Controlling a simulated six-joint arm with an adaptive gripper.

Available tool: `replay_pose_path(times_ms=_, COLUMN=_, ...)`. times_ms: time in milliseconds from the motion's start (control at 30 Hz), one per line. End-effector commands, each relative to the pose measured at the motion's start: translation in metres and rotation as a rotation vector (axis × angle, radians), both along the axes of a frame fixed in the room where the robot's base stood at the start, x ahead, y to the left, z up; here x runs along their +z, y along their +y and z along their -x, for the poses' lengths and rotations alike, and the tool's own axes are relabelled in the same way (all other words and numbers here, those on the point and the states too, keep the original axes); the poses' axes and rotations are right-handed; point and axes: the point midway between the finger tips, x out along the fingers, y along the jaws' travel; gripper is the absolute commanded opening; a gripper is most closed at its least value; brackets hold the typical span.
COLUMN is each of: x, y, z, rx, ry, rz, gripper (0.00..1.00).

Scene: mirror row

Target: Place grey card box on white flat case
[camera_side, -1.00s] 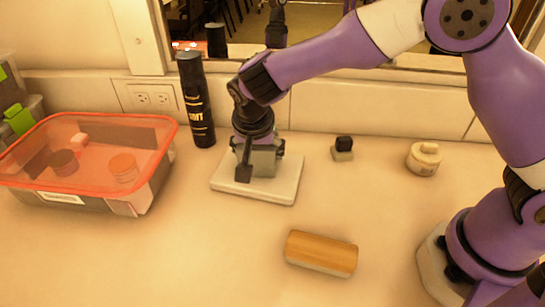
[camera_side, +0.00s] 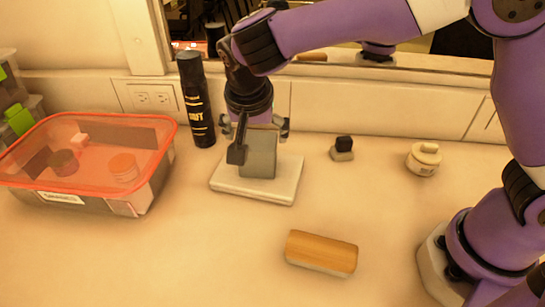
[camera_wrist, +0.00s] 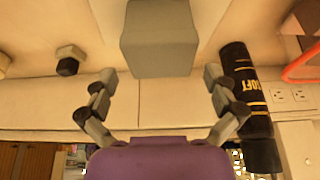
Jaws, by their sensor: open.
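The grey card box (camera_side: 260,155) stands upright on the white flat case (camera_side: 227,185), near its middle. In the wrist view the box (camera_wrist: 160,45) is ahead of the fingers, with a strip of the white case (camera_wrist: 110,18) beside it. My gripper (camera_side: 262,135) is above the box with its fingers spread wide. In the wrist view the fingers (camera_wrist: 158,80) are apart on either side, with clear space between them and the box. The gripper covers part of the box's top in the side view.
A black can (camera_side: 196,100) stands just left of the case. A tub with a red lid (camera_side: 150,178) is at the left. A wooden-backed brush (camera_side: 320,252) lies in front, a small dark-topped object (camera_side: 343,149) and a lidded pot (camera_side: 424,158) to the right. A mirror (camera_side: 430,68) runs behind.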

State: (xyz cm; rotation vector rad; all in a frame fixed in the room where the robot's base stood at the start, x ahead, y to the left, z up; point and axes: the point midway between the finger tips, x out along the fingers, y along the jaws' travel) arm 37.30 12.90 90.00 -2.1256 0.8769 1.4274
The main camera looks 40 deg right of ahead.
Motion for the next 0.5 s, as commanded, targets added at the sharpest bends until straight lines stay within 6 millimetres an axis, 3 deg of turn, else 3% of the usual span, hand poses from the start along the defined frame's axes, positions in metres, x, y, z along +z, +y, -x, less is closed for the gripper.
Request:
replay_pose_path(times_ms=100, x=0.025, y=0.008, z=0.006, rx=0.002, ry=-0.005, rz=-0.003, gripper=1.00)
replay_pose_path(times_ms=333, x=0.051, y=0.012, z=0.014, rx=0.006, ry=-0.001, rz=-0.001, gripper=1.00)
replay_pose_path(times_ms=433, x=0.065, y=-0.004, z=0.017, rx=0.045, ry=0.000, rz=-0.006, gripper=1.00)
replay_pose_path(times_ms=500, x=0.078, y=-0.026, z=0.023, rx=0.106, ry=0.002, rz=-0.011, gripper=1.00)
